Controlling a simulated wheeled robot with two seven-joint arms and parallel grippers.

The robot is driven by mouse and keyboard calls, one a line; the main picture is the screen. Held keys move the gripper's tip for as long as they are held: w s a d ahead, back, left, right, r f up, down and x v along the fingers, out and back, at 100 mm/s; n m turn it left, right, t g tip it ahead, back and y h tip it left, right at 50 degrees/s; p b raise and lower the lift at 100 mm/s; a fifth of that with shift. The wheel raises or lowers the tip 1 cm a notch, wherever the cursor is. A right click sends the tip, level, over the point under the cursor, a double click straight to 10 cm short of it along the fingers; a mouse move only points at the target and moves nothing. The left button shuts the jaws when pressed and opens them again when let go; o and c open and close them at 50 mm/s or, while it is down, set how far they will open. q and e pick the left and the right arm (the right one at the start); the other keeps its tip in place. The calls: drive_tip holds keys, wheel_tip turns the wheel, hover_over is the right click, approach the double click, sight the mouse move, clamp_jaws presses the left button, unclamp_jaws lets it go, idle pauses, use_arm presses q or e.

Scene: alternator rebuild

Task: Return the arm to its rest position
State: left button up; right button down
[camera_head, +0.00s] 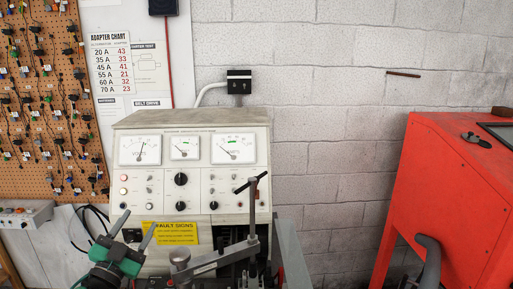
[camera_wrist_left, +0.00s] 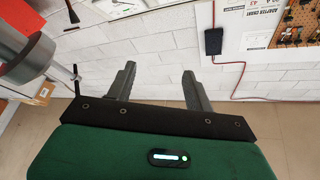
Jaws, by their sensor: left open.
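My left gripper (camera_head: 135,229) is low in the head view, left of centre, in front of the tester's lower left part. Its body is green and its two dark fingers point up and are spread apart with nothing between them. In the left wrist view the same fingers (camera_wrist_left: 159,70) stand apart and empty, with the white block wall behind them. My right gripper is in neither view.
The grey tester (camera_head: 200,147) with dials and a yellow label (camera_head: 170,233) stands ahead. A metal clamp lever (camera_head: 254,206) rises right of my left gripper. A red cabinet (camera_head: 447,185) stands at the right. A pegboard (camera_head: 45,105) with cables hangs at the left.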

use_arm(q)
drive_tip(key=s+f+n+g+y, duration=0.45)
drive_tip(key=s+f, duration=0.25)
drive_tip(key=f, duration=0.4)
drive_tip(key=s+f+n+g+y, duration=0.3)
drive_tip(key=s+f+g, duration=0.3)
drive_tip(key=f, duration=0.6)
drive_tip(key=s+d+f+g+h, duration=0.1)
drive_tip(key=s+d+f+g, duration=0.15)
drive_tip(key=s, duration=0.45)
drive_tip(key=s+d+f+g+h, duration=0.1)
drive_tip(key=s+f+g, duration=0.15)
drive_tip(key=s, duration=0.35)
drive_tip(key=s+d+f+g, duration=0.2)
drive_tip(key=s+f, duration=0.2)
drive_tip(key=s, duration=0.3)
wheel_tip(320, 180, down, 41)
drive_tip(key=s+g+b, duration=0.2)
drive_tip(key=b, duration=0.7)
drive_tip(key=s+a+f+b, duration=0.1)
drive_tip(key=s+f+b, duration=0.2)
drive_tip(key=s+f, duration=0.6)
drive_tip(key=s+a+f+m+g+b, duration=0.1)
drive_tip(key=s+a+f+b, duration=0.1)
drive_tip(key=s+f, duration=0.7)
wheel_tip(320, 180, down, 7)
drive_tip(key=shift+s+r+b, duration=0.15)
drive_tip(key=shift+s+b, duration=0.1)
drive_tip(key=shift+b, duration=0.3)
